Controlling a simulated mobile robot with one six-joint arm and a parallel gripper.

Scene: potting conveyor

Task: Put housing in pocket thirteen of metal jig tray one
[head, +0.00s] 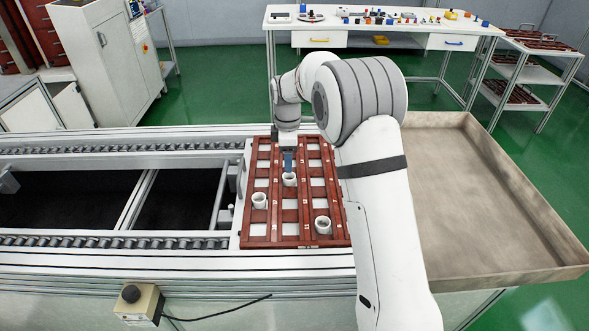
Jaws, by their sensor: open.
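The metal jig tray (246,241) is a red-brown grid of pockets with pale floors and small marks that are too small to read. It lies on the conveyor, partly hidden on the right by my arm. Three white ring-shaped housings stand in it: one near the middle (289,181), one at the left (259,201) and one at the front right (322,226). My gripper (288,168) points down right at the middle housing, with its fingers open. From this view I cannot tell whether the fingers touch it or which numbered pocket it is in.
Conveyor rails and rollers (120,242) run to the left of the tray. A wide, empty, shallow bin (470,200) stands to the right. A white workbench (380,22) with small parts is at the back.

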